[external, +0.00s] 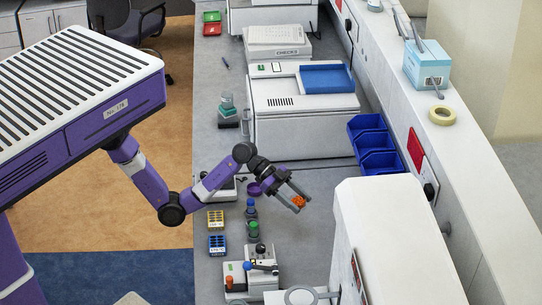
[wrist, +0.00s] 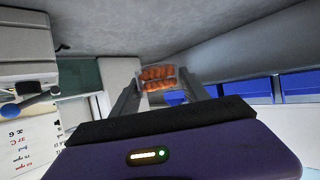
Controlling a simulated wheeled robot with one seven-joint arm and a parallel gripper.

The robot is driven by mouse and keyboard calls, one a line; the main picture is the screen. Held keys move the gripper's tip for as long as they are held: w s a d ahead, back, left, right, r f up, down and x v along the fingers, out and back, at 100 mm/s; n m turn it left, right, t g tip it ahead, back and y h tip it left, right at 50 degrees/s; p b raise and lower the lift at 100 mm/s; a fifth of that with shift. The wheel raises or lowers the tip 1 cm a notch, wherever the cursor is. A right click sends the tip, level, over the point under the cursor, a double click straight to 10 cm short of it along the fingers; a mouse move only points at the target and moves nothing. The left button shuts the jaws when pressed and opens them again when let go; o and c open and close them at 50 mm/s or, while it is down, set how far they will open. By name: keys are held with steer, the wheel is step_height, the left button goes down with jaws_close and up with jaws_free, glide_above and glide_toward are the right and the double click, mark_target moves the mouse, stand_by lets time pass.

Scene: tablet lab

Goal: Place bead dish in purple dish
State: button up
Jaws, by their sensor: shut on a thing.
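The bead dish (external: 299,201) shows as a small clear dish of orange beads. My gripper (external: 301,205) is shut on it and holds it between the fingertips above the grey counter. In the wrist view the bead dish (wrist: 157,73) sits between the two fingers, with orange beads visible through its clear wall. A small round purple dish (external: 254,188) shows just left of my gripper's wrist in the external view, partly hidden by the arm. I do not make out the purple dish in the wrist view.
Bottles with blue (external: 251,204) and green (external: 253,227) tops stand left of the gripper. Yellow (external: 216,219) and blue (external: 217,244) racks are on the counter's left edge. Blue bins (external: 375,145) line the wall. A large white machine (external: 395,235) stands at front right.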

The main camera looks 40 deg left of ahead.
steer(key=w+a+n+t+y, duration=0.2)
steer(key=w+a+n+t, duration=0.4)
steer(key=a, duration=0.1)
step_height(320, 180, up, 9)
steer(key=n+t+y+b, duration=0.2)
steer(key=n+t+y, duration=0.4)
steer(key=n+y, duration=0.8)
glide_above(255, 190)
steer(key=f, duration=2)
steer(key=shift+s+d, duration=0.2)
steer(key=shift+s, duration=0.05)
steer(key=shift+f+b, duration=0.2)
steer(key=shift+b, duration=0.1)
steer(key=o, duration=1.4)
steer(key=shift+r, duration=0.15)
